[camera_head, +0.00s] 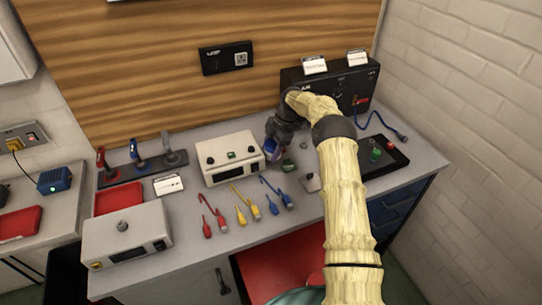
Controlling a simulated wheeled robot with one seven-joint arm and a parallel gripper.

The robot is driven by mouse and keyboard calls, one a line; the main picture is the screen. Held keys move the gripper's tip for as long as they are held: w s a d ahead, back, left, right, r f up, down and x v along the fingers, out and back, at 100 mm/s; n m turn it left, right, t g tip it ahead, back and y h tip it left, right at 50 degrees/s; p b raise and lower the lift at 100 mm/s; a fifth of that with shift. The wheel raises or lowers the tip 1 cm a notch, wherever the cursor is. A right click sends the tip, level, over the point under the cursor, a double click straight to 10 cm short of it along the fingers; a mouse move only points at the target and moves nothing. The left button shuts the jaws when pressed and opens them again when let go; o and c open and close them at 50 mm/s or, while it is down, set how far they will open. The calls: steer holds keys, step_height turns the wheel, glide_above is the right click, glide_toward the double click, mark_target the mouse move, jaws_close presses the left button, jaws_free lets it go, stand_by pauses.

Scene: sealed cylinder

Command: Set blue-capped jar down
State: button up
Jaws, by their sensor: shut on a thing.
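The white box (230,157) stands close on the left. Coloured leads (240,206) lie in front. A black unit (335,85) stands behind, and a black panel with buttons (383,156) lies right. Bare bench (300,205) shows in front.

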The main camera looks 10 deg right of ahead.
mark_target(270, 156)
step_height(270, 156, down, 4)
steer(key=shift+r+p, duration=0.25)
steer(key=shift+p, duration=0.45)
steer(key=shift+w+f, duration=0.1)
steer(key=shift+w, duration=0.05)
steer(key=o, duration=1.1)
steer(key=shift+a, duration=0.25)
steer(key=shift+d, duration=0.35)
steer(key=s+b+v, duration=0.1)
steer(key=b+v, duration=0.1)
steer(key=v, duration=0.9)
steer(key=shift+w+r, duration=0.4)
steer(key=shift+r, duration=0.1)
